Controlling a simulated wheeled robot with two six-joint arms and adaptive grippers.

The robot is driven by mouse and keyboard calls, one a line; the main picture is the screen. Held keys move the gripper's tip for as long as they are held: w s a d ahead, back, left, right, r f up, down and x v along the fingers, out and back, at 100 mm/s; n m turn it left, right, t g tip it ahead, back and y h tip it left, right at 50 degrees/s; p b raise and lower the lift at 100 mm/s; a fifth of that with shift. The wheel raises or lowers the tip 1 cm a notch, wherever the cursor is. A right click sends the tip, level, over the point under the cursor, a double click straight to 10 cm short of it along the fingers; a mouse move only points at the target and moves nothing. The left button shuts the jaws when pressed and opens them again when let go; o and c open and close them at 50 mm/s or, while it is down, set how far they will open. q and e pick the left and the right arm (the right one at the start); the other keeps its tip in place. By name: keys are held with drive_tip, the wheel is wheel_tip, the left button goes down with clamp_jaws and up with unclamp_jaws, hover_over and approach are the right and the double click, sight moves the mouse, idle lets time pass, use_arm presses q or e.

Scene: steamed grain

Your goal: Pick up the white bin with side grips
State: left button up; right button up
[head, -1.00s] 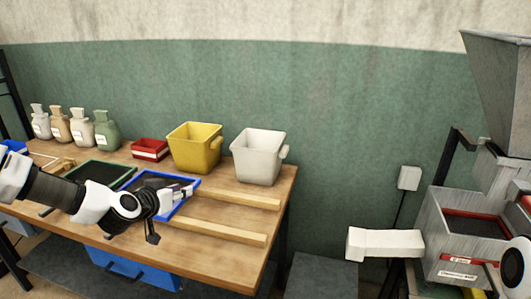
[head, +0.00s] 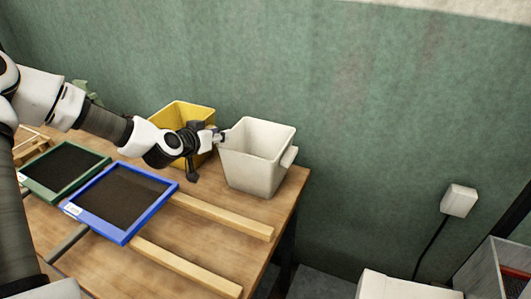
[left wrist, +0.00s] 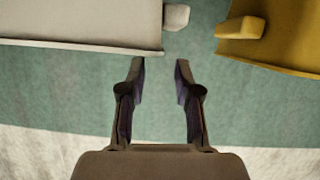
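The white bin (head: 257,165) stands upright on the wooden table near its right end. A grip (head: 289,157) sticks out on its right side. My left gripper (head: 219,136) is at the bin's left side, near its rim, between it and the yellow bin. In the left wrist view the fingers (left wrist: 159,66) are apart with nothing between them. There the white bin (left wrist: 80,28) fills the upper left, its side grip (left wrist: 176,17) just beyond the fingertips. Whether the fingers touch it, I cannot tell. My right gripper is not in view.
The yellow bin (head: 180,112) stands close behind my left gripper; its grip (left wrist: 240,27) shows in the wrist view. A blue-framed tray (head: 123,202), a green-framed tray (head: 64,168) and wooden rails (head: 222,216) lie on the table. The green wall (head: 380,120) is close behind.

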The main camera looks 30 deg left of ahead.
sight(232, 132)
use_arm(q)
drive_tip(key=b+x, duration=0.1)
drive_tip(key=x, duration=0.6)
drive_tip(key=shift+s+d+f, duration=0.1)
drive_tip(key=shift+d+f, duration=0.1)
drive_tip(key=shift+s+r, duration=0.15)
clamp_jaws()
